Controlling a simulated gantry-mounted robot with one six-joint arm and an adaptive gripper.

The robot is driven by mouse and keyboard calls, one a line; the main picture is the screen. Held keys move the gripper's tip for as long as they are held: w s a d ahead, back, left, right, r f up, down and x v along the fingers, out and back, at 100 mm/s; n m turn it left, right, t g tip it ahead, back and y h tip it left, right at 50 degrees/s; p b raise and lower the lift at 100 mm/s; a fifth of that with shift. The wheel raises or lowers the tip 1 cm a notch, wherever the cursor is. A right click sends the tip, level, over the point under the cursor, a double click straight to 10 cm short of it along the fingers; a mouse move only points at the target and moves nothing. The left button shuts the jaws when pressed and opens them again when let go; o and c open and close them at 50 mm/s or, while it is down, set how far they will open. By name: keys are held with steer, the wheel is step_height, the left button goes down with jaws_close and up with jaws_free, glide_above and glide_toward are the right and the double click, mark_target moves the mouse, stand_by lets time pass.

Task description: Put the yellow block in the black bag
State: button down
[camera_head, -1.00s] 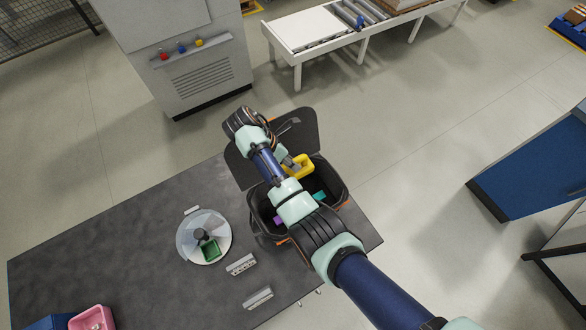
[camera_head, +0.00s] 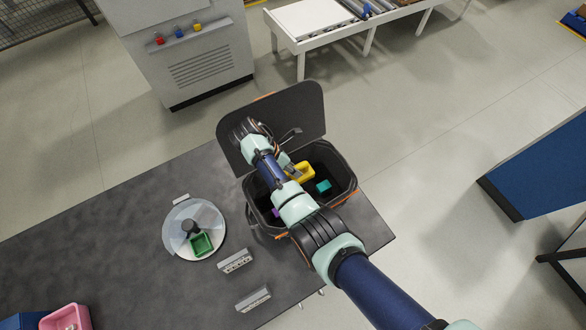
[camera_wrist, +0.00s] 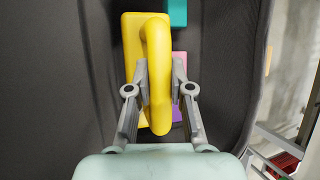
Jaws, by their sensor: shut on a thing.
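The yellow block (camera_head: 303,172) has a loop handle and is inside the mouth of the open black bag (camera_head: 352,190). In the wrist view the handle (camera_wrist: 158,50) rises between the fingers of my gripper (camera_wrist: 160,76), which is shut on it. The yellow block also shows in the wrist view (camera_wrist: 131,45), with the dark bag wall (camera_wrist: 220,60) around it. In the head view my gripper (camera_head: 293,172) is partly hidden by my arm. I cannot tell whether the block touches the bag floor.
A teal block (camera_head: 323,186) and a purple block (camera_head: 276,212) lie in the bag. The bag's lid (camera_head: 300,105) stands open behind. A round clear-covered dish (camera_head: 180,240) with a green tray (camera_head: 202,244) and two grey pieces (camera_head: 235,262) are on the dark table (camera_head: 110,235).

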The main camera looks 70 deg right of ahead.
steer(key=shift+f, duration=0.5)
steer(key=shift+f, duration=0.1)
steer(key=c, duration=1)
jaws_free()
steer(key=shift+c, duration=0.2)
steer(key=shift+r, duration=0.4)
steer(key=p+v, duration=0.3)
steer(key=v, duration=0.9)
steer(key=shift+r, duration=0.25)
